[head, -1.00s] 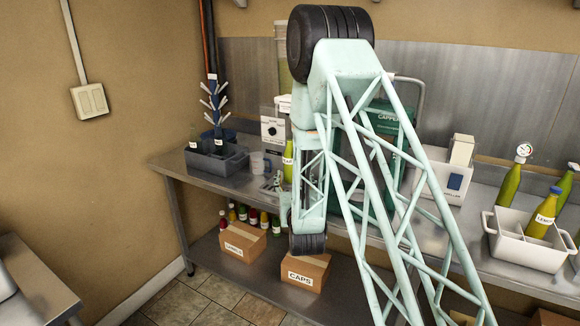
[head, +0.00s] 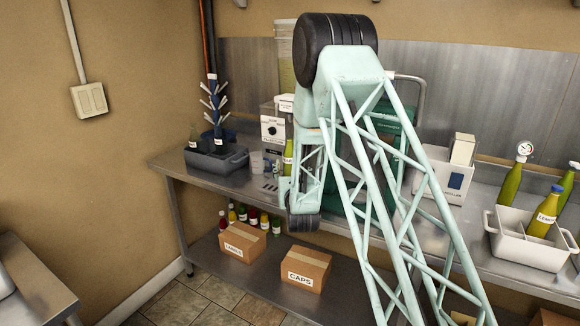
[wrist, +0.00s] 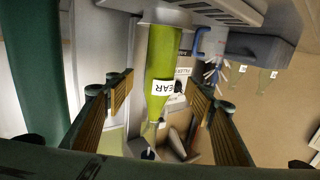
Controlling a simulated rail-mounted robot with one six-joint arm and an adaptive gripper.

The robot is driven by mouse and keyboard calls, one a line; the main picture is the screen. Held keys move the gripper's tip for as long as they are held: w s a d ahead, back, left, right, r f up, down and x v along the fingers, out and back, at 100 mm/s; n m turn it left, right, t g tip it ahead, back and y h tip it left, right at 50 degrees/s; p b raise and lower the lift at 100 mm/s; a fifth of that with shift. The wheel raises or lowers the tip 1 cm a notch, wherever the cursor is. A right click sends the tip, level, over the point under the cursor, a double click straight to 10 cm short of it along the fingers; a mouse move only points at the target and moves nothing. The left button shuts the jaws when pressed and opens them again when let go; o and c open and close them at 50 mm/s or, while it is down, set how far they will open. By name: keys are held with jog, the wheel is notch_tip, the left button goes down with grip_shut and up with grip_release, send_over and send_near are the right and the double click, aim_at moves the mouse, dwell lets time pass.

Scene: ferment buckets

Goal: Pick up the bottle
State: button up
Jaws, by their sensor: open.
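A yellow-green bottle (head: 288,152) stands upright on the steel bench, partly hidden by my arm in the head view. In the wrist view, which is upside down, the bottle (wrist: 161,55) hangs neck-down in the picture, with a white label ending in "EAR". My gripper (wrist: 160,100) is open, with one padded finger on each side of the bottle in that view. The bottle looks farther off than the fingers, and I cannot tell the exact gap. In the head view the fingers are mostly hidden by my arm.
A grey bin (head: 232,165) with dark bottles stands to the left, with a clear cup (head: 257,161) between. A dispenser (head: 272,128) and a green capper (head: 392,125) stand behind. A white crate (head: 526,252) with bottles is at right. Boxes sit on the lower shelf.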

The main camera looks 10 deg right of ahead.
jog(key=shift+w, duration=0.1)
dwell(0.3)
jog(key=shift+w+d+b, duration=0.2)
jog(key=shift+w+b, duration=0.15)
jog(key=shift+w, duration=0.9)
jog(key=shift+w+d+b, duration=0.15)
jog(key=shift+w+b, duration=0.15)
jog(key=shift+w, duration=0.95)
jog(key=c, duration=1.3)
